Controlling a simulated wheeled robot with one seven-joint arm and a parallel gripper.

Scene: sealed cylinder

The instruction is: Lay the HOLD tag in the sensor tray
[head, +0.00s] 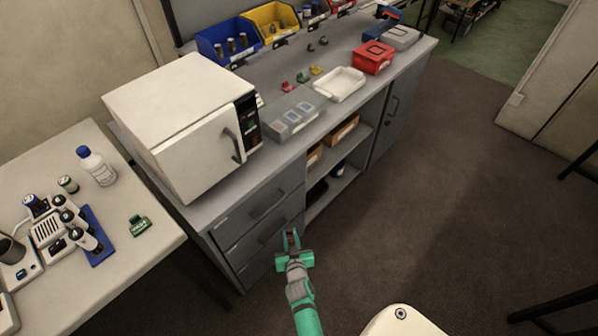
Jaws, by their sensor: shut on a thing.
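My gripper (292,240) is held low in front of the bench drawers, above the floor. It is shut on a small dark red thing (292,239), mostly hidden between the fingers; I cannot read whether it is the HOLD tag. A shallow white tray (342,84) lies on the grey bench, well above and to the right of my gripper, and looks empty. I cannot tell by lettering which is the sensor tray.
A white oven-like cabinet (180,115) stands on the bench's left end. A red box (373,58) is right of the white tray. Blue (212,47) and yellow (268,20) bins stand behind. The left table (130,262) holds a bottle, a green piece and lab equipment.

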